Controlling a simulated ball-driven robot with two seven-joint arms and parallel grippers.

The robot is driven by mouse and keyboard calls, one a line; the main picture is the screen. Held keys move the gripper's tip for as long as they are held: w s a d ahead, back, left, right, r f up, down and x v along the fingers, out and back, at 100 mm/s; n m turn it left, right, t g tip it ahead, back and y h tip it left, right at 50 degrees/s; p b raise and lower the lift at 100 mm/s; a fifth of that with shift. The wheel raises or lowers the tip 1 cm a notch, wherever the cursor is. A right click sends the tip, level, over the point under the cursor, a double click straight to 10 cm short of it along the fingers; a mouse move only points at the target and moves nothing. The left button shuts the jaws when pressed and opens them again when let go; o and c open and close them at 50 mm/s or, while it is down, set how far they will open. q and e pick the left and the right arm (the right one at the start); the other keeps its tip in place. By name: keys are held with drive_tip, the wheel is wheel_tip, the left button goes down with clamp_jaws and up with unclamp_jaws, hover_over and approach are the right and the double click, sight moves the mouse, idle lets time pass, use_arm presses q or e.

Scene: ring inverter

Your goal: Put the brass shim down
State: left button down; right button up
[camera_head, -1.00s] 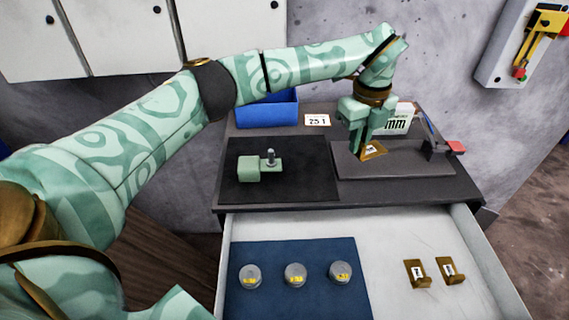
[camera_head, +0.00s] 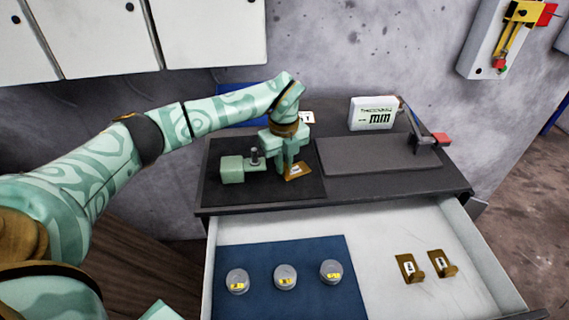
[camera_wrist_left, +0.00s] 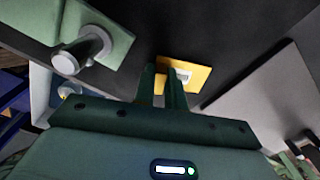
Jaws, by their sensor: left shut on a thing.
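My left gripper (camera_head: 286,168) is shut on a brass shim (camera_head: 298,171) with a white label. It is over the right part of the black mat (camera_head: 240,193), and I cannot tell whether the shim touches the mat. In the left wrist view the shim (camera_wrist_left: 190,74) shows at the fingertips (camera_wrist_left: 163,80). The green block with a metal post (camera_head: 234,168) stands just left of the gripper on the mat. My right gripper is not in view.
A white digital box (camera_head: 372,114) and a blue bin (camera_head: 232,89) stand behind. The open drawer holds several labelled discs (camera_head: 285,277) on a blue mat and two brass shims (camera_head: 409,267).

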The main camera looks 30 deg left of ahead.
use_arm(q)
drive_tip(key=shift+r, duration=0.1)
drive_tip(key=c, duration=1.5)
unclamp_jaws()
drive_tip(key=shift+o, duration=0.2)
wheel_tip(320, 180, up, 12)
drive_tip(key=p, duration=0.2)
drive_tip(key=shift+p, duration=0.4)
